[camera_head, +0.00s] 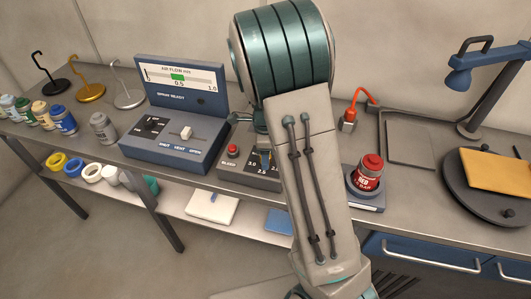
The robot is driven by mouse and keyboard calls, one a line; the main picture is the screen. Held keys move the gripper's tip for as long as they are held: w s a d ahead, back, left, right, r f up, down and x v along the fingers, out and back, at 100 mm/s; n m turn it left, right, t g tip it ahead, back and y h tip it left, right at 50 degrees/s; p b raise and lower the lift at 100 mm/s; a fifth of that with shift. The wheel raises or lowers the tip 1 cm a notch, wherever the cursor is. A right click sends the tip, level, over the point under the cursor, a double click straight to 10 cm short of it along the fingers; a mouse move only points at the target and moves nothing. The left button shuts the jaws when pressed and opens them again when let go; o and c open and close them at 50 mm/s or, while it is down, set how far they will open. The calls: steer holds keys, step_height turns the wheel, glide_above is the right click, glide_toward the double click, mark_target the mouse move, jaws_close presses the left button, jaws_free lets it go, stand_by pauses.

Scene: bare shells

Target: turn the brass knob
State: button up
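A grey box (228,174) marked BLEED stands on the bench in the middle of the view. It has a red button (233,149) and a dark dial plate with the numbers 3.0, 2.5 and 2.0. A small blue and brassy shape shows at the dial's centre, partly behind my arm; I cannot make out the brass knob clearly. My arm crosses in front of the box and covers its right part. Only a bit of my gripper (262,122) shows at the arm's left edge, above the dial. Its fingers are hidden, so I cannot tell if it touches the knob.
A blue AIR FLOW console (172,150) with a raised panel stands close left of the box. A turntable (480,205) and blue lamp (475,70) stand far right. Jars and hooks fill the left.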

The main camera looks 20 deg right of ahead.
step_height(320, 180, up, 14)
steer(key=b, duration=0.1)
stand_by(0.6)
steer(key=shift+f, duration=0.1)
steer(key=s+r+n+t, duration=0.2)
steer(key=s+n+t, duration=0.1)
steer(key=s+n, duration=1.8)
steer(key=shift+s+t, duration=0.15)
steer(key=shift+t, duration=0.15)
steer(key=shift+r, duration=0.15)
